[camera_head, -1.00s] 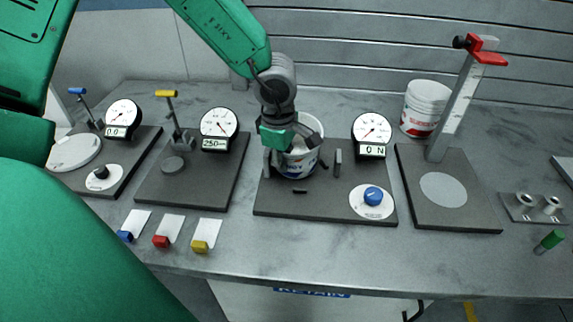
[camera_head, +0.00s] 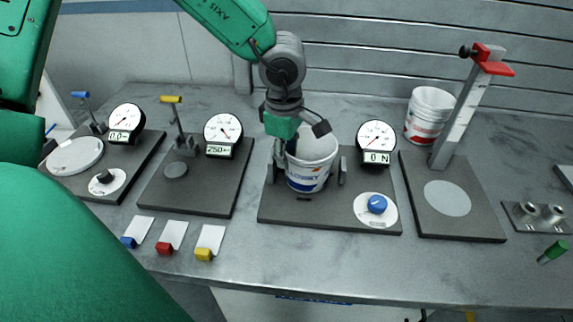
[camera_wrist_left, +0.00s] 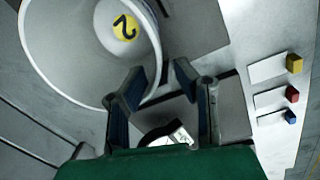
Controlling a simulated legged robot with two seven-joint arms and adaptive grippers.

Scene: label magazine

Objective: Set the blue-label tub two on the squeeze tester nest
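The white blue-label tub (camera_head: 313,174) stands upright between the two upright jaws of the squeeze tester (camera_head: 285,214), apparently resting on its nest. Its underside is hidden. In the left wrist view I look into the tub (camera_wrist_left: 75,60), with a yellow disc marked 2 (camera_wrist_left: 125,27) at its bottom. My left gripper (camera_head: 285,152) is at the tub's left rim. My right gripper is not in view.
The tester has a dial reading 0 N (camera_head: 376,146) and a blue knob (camera_head: 377,204). Another white tub with red print (camera_head: 428,115) stands behind a red-handled stand (camera_head: 455,110). Two gauge stations lie left. Blue, red and yellow label pieces (camera_head: 172,237) lie in front.

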